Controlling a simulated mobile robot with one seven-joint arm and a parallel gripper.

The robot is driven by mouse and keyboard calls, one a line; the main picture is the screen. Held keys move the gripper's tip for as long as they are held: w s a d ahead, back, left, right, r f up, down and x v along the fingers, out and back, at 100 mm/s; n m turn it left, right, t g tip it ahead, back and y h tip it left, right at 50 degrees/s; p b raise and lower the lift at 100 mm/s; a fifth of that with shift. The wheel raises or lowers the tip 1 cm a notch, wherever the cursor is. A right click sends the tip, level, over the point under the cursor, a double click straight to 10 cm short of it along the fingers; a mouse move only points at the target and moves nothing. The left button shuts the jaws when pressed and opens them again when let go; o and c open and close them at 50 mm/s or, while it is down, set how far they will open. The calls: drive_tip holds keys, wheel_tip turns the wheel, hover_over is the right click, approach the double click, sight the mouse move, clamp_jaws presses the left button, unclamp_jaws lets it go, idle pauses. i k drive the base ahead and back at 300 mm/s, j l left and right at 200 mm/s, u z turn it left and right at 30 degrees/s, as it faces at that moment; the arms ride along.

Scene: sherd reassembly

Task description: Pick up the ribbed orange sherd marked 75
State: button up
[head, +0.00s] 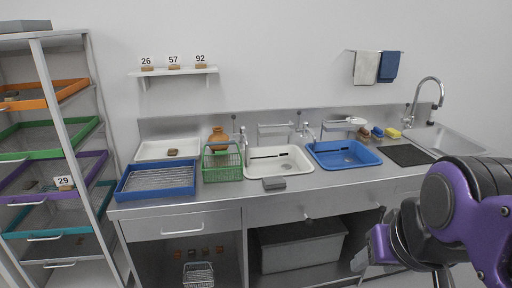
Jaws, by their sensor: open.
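I cannot make out a ribbed orange sherd marked 75 in the head view; no number 75 is readable. A small brown piece (173,152) lies in the white tray (150,154) on the counter, too small to show ribs or a mark. Several small reddish-brown pieces (192,253) show in the dark space under the counter, also without readable marks. An orange-brown vessel (218,136) stands behind the green basket. My purple and black arm reaches in at the lower right, in front of the counter; I cannot make out gripper fingers on it.
The counter holds a blue tray (157,192), green wire basket (222,175), white basin (254,176), blue basin (343,164) and grey block (274,183). A wall shelf (174,71) bears labels 26, 57, 92. A drawer rack (62,130) with label 29 stands left.

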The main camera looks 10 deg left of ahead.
sight(171, 151)
drive_tip(key=i+j+u, duration=0.1)
drive_tip(key=i+j, duration=0.15)
drive_tip(key=j, duration=0.25)
drive_tip(key=i+j+u, duration=0.15)
drive_tip(key=i+j, duration=0.15)
drive_tip(key=j, duration=0.15)
drive_tip(key=i+j+u, duration=0.1)
drive_tip(key=i+j, duration=0.25)
drive_tip(key=k+j, duration=0.05)
drive_tip(key=j, duration=0.05)
